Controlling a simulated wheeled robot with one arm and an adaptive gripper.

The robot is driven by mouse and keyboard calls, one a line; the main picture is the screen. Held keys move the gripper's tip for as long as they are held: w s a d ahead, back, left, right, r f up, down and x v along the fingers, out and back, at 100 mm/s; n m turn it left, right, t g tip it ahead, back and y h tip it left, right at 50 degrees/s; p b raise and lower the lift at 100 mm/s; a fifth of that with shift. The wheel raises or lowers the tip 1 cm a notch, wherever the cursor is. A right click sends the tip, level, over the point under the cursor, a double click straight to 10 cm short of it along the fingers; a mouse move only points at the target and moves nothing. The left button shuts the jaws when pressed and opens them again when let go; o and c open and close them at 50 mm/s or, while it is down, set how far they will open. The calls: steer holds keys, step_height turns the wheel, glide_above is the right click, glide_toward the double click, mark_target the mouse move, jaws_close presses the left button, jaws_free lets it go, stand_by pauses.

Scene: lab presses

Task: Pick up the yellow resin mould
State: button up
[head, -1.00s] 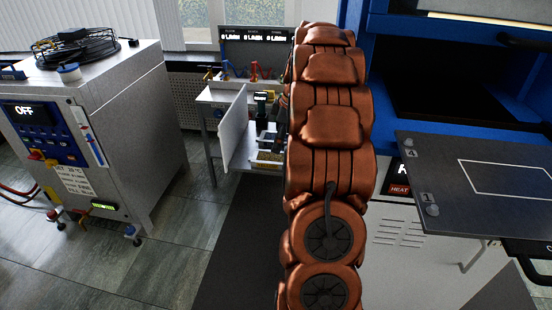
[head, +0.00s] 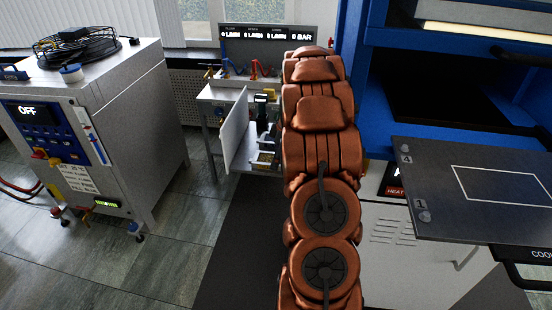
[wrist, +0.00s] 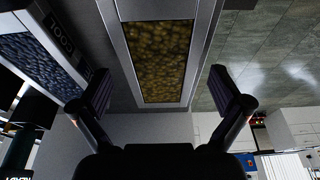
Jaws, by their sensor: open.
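In the wrist view a long grey frame with a speckled yellow-brown face (wrist: 160,60) lies ahead of my gripper; it looks like the yellow resin mould. Its far end is cut off by the picture's top edge. My gripper (wrist: 164,92) is open and empty, one finger on each side of the mould's near end; I see no contact. In the head view a small yellowish patch (head: 265,158) shows in a pale holder on the bench, left of my arm. My gripper is hidden behind my arm there.
A similar frame with a blue-grey speckled face (wrist: 30,60) and a "COOL" label lies left of the yellow one. In the head view a white upright panel (head: 235,131) stands at the bench. A blue press (head: 450,125) with a dark plate (head: 430,200) is at right, a grey cabinet (head: 140,120) at left.

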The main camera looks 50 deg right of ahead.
steer(key=c, duration=1.7)
